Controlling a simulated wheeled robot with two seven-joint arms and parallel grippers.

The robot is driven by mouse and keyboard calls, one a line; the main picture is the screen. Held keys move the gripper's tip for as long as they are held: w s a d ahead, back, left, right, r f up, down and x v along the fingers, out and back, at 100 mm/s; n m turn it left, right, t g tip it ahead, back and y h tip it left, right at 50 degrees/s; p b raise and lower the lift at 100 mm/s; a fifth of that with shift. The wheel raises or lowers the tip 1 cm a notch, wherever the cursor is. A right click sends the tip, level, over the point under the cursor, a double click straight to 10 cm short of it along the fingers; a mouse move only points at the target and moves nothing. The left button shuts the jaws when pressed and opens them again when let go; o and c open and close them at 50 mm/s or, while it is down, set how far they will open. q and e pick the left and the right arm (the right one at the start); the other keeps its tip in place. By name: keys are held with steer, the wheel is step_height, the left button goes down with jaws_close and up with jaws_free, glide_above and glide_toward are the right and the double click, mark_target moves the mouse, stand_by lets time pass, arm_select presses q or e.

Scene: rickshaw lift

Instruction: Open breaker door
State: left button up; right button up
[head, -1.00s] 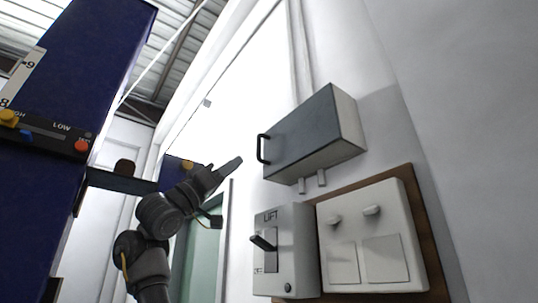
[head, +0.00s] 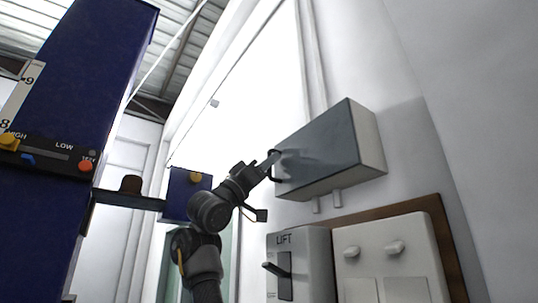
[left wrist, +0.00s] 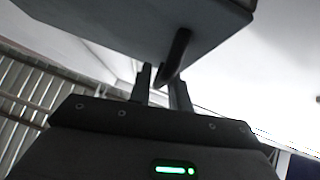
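The breaker box (head: 352,140) is a grey metal box on the white wall, and its door (head: 318,152) looks shut. A black bar handle (head: 276,179) stands out at the door's left edge. My left gripper (head: 274,158) is at this handle, with its fingertips over the upper part. In the left wrist view, the handle (left wrist: 177,52) comes down from the box between the two fingers of my left gripper (left wrist: 161,85). The fingers stand apart, with a gap beside the handle. My right gripper is not in view.
Below the box are a LIFT switch panel (head: 305,248) and a white panel with knobs (head: 372,247) on a brown board (head: 437,212). A blue lift column (head: 70,75) with buttons stands at left. The wall right of the box is clear.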

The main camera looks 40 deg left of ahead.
arm_select(q)
steer(key=shift+w, duration=0.15)
jaws_close()
